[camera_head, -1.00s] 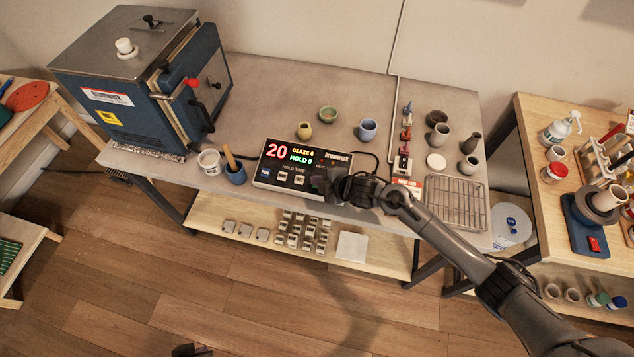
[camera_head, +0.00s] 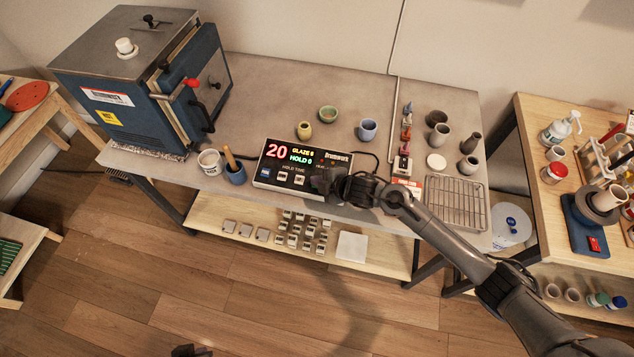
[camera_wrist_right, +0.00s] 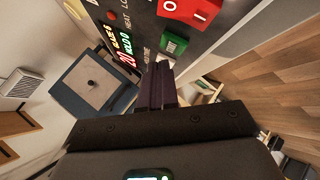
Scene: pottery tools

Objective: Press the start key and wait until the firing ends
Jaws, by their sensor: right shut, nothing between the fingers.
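The controller box (camera_head: 262,181) lies near the front edge of the grey bench. Its display reads a red 20, GLAZE 6 and HOLD 0. My right gripper (camera_head: 322,182) is shut and empty over the box's right end and hides the keys there. In the right wrist view, the shut fingertips (camera_wrist_right: 162,70) point at a green key (camera_wrist_right: 175,46) beside a red rocker switch (camera_wrist_right: 197,10). I cannot tell whether they touch the key. The blue kiln (camera_head: 125,120) stands at the back left, its door apparently shut. A dark part of my left gripper (camera_head: 190,351) shows at the bottom edge.
A white cup (camera_head: 210,162) and a blue mortar with pestle (camera_head: 235,174) stand left of the box. Small pots, including a blue cup (camera_head: 367,130), stand behind it. A wire rack (camera_head: 455,203) lies to the right. A lower shelf (camera_head: 210,238) holds several small blocks.

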